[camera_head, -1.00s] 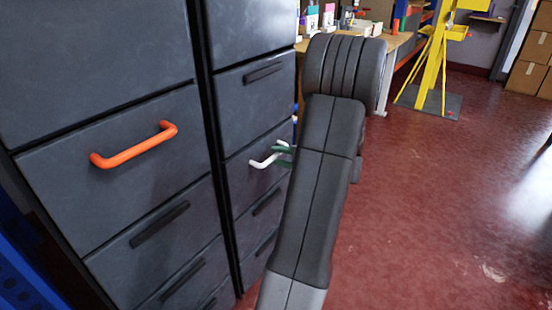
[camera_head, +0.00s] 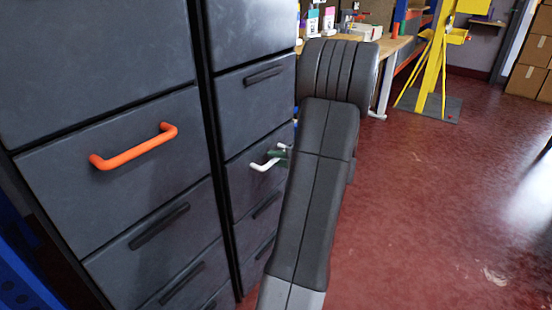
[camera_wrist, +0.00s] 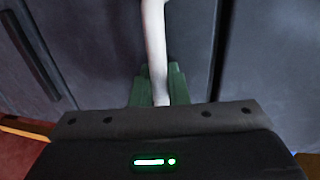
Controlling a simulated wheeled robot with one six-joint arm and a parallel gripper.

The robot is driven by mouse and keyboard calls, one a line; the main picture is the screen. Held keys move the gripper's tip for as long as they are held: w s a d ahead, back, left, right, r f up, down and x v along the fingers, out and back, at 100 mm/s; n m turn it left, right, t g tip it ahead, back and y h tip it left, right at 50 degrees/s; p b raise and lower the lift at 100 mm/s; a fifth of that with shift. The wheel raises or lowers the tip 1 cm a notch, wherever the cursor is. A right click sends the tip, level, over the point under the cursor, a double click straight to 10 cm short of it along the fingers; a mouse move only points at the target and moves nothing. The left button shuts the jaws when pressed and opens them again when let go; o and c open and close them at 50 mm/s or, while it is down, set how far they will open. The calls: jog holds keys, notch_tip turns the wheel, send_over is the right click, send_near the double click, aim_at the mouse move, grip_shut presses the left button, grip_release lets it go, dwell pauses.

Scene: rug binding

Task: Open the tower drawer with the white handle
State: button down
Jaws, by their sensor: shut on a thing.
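The white handle (camera_head: 262,166) is on a dark grey drawer (camera_head: 243,190) in the narrower right-hand tower. The drawer front looks flush with its neighbours. My gripper (camera_head: 278,156) has green fingers at the handle's right part, partly hidden by my arm. In the wrist view the white handle (camera_wrist: 154,45) runs down between the two green fingers of my gripper (camera_wrist: 160,86), which are shut on it. The handle's far end is cut off at the top of that view.
A wider cabinet on the left has a drawer with an orange handle (camera_head: 134,146). A workbench (camera_head: 391,50) and a yellow stand (camera_head: 437,60) are farther back. The red floor (camera_head: 440,210) on the right is clear.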

jog(key=f+v, duration=0.2)
jog(key=v, duration=0.9)
jog(key=d+f+b+v, duration=0.1)
jog(key=f+v, duration=0.1)
jog(key=v, duration=1)
jog(key=shift+s+f, duration=0.3)
jog(key=shift+f, duration=0.1)
jog(key=c, duration=1.5)
grip_release()
jog(key=p+v, duration=0.3)
jog(key=v, duration=1.1)
jog(key=shift+f, duration=0.1)
jog(key=shift+b+x, duration=1.65)
jog(key=shift+x, duration=5.4)
